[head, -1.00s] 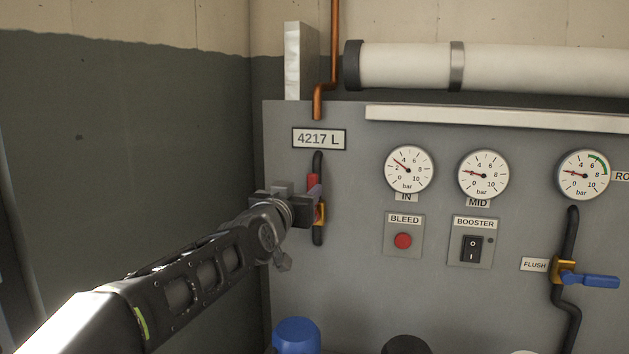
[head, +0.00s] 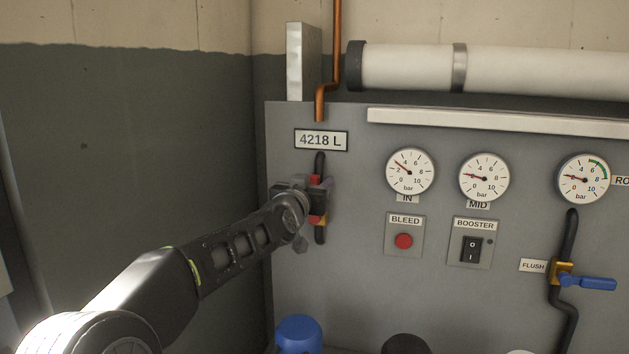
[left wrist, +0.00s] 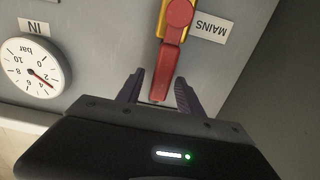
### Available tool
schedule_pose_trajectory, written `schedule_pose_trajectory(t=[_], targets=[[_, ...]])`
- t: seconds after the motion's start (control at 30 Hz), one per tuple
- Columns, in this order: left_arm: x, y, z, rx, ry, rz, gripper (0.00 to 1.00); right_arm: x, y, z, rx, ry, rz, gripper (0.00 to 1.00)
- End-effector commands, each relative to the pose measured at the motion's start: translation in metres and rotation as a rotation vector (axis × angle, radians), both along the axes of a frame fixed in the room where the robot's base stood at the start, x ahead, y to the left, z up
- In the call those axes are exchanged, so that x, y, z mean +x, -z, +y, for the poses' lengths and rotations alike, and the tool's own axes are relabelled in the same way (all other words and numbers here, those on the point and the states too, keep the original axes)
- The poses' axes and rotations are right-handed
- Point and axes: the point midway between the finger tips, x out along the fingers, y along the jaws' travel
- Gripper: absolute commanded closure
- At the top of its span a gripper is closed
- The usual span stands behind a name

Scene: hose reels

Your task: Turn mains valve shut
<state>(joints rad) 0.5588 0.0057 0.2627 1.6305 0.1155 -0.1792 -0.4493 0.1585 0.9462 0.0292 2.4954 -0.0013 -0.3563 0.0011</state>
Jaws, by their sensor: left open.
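The mains valve has a red lever (head: 315,181) on a yellow body (head: 317,219), set on a vertical black pipe at the panel's left side. The lever points up along the pipe. It also shows in the left wrist view (left wrist: 170,62), beside the "MAINS" label (left wrist: 208,27). My left gripper (head: 322,192) is at the lever in the head view and hides part of it. In the left wrist view its dark purple fingers (left wrist: 158,82) are open, one on each side of the lever's free end. Contact cannot be told. My right gripper is not in view.
A counter plate reading 4218 L (head: 321,140) sits just above the valve. Gauges, a red bleed button (head: 403,241), a booster switch (head: 472,249) and a blue flush lever (head: 588,282) are to the right. A blue object (head: 298,335) stands below. A dark wall is at left.

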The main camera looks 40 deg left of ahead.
Motion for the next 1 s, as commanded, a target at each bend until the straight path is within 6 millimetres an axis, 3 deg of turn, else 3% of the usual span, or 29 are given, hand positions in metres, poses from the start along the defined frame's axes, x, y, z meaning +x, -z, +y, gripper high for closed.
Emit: schedule_pose_trajectory(t=[0.1,0.63,1.0], targets=[[-0.0003,0.0000,-0.0001,0.000,0.000,0.000,0.56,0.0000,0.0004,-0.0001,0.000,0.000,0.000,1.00],[-0.0004,-0.0002,-0.0003,0.000,0.000,0.000,1.00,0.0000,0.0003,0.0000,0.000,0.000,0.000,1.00],[-0.0005,-0.0003,-0.0003,0.000,0.000,0.000,1.00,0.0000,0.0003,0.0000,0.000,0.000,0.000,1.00]])
